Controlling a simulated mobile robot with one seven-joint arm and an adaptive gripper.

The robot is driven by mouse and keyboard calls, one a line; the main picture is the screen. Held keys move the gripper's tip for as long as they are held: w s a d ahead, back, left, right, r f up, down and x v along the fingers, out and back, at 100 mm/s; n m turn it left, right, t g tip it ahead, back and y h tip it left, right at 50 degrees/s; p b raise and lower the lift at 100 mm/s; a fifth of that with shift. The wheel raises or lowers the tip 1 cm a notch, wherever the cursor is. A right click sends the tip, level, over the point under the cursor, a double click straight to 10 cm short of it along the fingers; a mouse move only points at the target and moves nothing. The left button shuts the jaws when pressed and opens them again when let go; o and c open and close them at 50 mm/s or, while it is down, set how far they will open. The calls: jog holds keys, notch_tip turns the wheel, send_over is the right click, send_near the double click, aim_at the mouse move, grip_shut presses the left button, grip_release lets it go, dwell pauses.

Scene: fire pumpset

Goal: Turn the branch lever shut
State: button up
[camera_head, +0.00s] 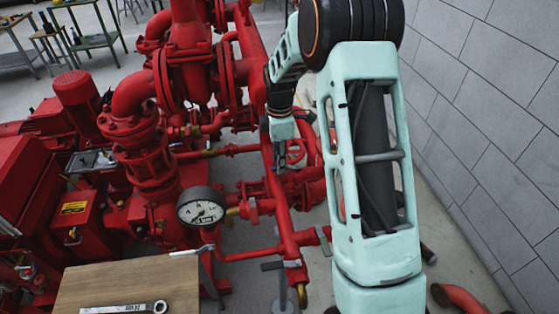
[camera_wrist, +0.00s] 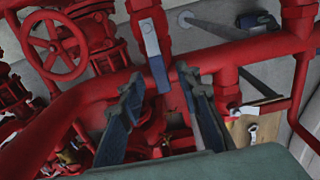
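A flat lever (camera_wrist: 155,55) with a pale upper part and a blue-grey lower end shows in the wrist view. It lies along a short red branch pipe and across the thick red pipe. My gripper (camera_wrist: 158,78) is open, with a dark finger on each side of the lever's lower end in the picture. I see no clear contact, and the depth between fingers and lever is hard to tell. In the head view my gripper (camera_head: 284,128) is small, above the red pipes; its fingertips and this lever are not clear there.
A red handwheel (camera_wrist: 55,48) stands left in the wrist view. A thick red pipe (camera_wrist: 225,58) crosses below the fingertips. Other levers (camera_head: 193,250) (camera_head: 281,264), a pressure gauge (camera_head: 201,207) and a wooden table (camera_head: 120,284) with a wrench (camera_head: 125,308) are nearer. A grey wall (camera_head: 490,110) bounds the right.

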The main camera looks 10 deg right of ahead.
jog(key=shift+f, duration=0.25)
grip_shut()
